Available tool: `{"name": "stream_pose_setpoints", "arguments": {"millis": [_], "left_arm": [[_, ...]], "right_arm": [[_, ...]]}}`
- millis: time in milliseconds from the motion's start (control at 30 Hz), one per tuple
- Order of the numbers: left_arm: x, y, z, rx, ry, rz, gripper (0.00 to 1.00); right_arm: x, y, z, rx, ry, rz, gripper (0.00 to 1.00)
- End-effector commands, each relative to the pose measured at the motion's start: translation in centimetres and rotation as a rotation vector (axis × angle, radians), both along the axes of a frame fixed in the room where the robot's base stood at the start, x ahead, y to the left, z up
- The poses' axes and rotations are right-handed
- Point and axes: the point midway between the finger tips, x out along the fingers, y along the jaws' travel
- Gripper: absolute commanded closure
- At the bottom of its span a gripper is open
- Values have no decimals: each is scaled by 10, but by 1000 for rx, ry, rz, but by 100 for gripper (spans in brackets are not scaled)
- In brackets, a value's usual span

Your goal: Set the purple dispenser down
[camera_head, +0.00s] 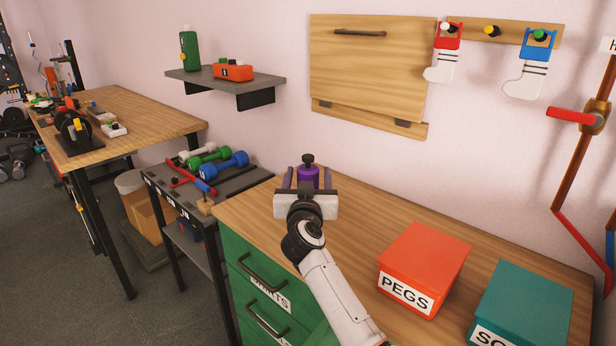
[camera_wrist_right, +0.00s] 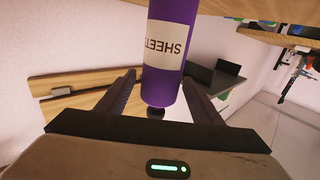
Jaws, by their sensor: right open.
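The purple dispenser (camera_head: 308,176) is at the back left of the wooden counter (camera_head: 350,203), with its black cap up. In the right wrist view the dispenser (camera_wrist_right: 163,84) appears upside down, with a white label reading "SHEETS". My right gripper (camera_head: 308,181) is open, with one finger on each side of the dispenser. In the wrist view the gripper (camera_wrist_right: 160,88) shows gaps between its fingers and the dispenser. The gripper body hides the dispenser's lower part in the head view, so its base contact is hidden. My left gripper is not in view.
A red PEGS box (camera_head: 424,264) and a teal box (camera_head: 524,305) stand on the counter to the right. A low rack with dumbbells (camera_head: 224,165) is at the left. A grey shelf (camera_head: 226,80) and a folded wooden panel (camera_head: 370,75) are on the wall.

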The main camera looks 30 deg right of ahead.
Motion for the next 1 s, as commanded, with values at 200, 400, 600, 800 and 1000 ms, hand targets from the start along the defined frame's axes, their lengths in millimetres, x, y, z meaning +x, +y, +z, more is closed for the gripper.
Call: {"name": "stream_pose_setpoints", "arguments": {"millis": [200,400,600,800,1000], "left_arm": [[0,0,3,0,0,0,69],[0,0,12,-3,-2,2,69],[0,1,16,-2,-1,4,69],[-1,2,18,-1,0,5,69],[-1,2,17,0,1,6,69]], "right_arm": [[-9,6,4,0,1,1,40],[-45,27,5,1,2,2,40],[-80,47,4,0,2,2,40],[-100,59,4,1,1,0,40],[-104,61,4,0,0,0,40]]}}
